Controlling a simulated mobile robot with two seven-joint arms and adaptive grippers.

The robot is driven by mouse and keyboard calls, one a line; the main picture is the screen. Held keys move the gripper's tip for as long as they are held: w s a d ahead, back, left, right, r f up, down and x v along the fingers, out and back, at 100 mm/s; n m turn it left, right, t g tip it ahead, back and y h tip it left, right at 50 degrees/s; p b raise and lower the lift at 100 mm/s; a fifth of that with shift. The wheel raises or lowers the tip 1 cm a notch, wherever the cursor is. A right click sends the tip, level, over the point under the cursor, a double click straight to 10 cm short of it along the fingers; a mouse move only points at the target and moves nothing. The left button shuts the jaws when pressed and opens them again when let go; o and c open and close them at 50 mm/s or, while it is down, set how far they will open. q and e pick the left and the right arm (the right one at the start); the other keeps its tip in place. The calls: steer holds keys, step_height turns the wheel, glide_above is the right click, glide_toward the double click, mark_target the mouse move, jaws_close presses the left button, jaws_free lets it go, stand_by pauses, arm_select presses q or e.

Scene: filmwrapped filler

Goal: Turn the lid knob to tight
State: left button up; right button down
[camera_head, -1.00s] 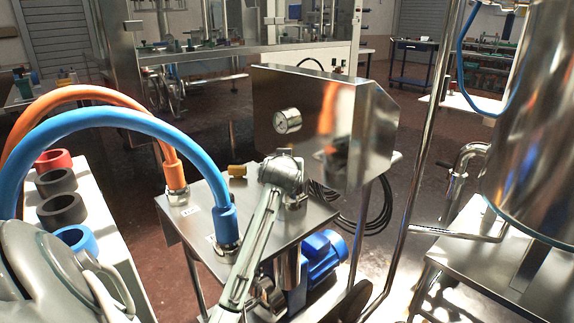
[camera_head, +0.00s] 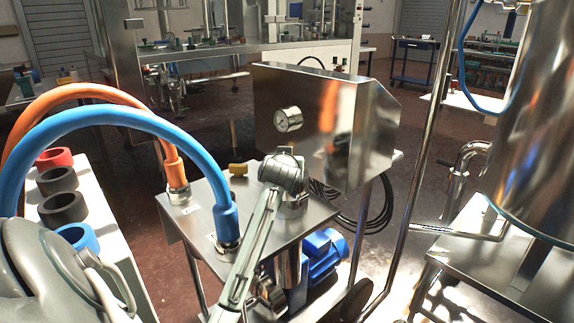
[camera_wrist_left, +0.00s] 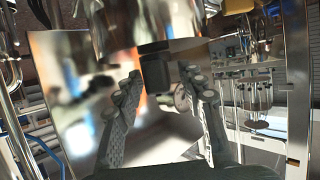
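A dark knob (camera_wrist_left: 156,70) shows in the left wrist view, against a shiny metal cylinder (camera_wrist_left: 150,25) above it in the picture. My left gripper (camera_wrist_left: 164,82) has its two ridged grey fingers spread, one on each side of the knob. The left finger's tip is close to the knob and a gap shows on the right; I cannot tell whether either touches. In the head view a grey arm link (camera_head: 255,238), apparently my left arm, reaches up over the steel trolley top (camera_head: 205,222). The gripper itself is hidden there. My right gripper is not in view.
A steel box with a gauge (camera_head: 288,120) stands just behind. A blue hose (camera_head: 120,118) and an orange hose (camera_head: 90,92) arch to the trolley from the left. A blue motor (camera_head: 322,254) sits below the top. A large steel tank (camera_head: 535,130) stands right.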

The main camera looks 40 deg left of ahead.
arm_select(q)
steer(key=v, duration=1.1)
steer(key=shift+s+d, duration=0.2)
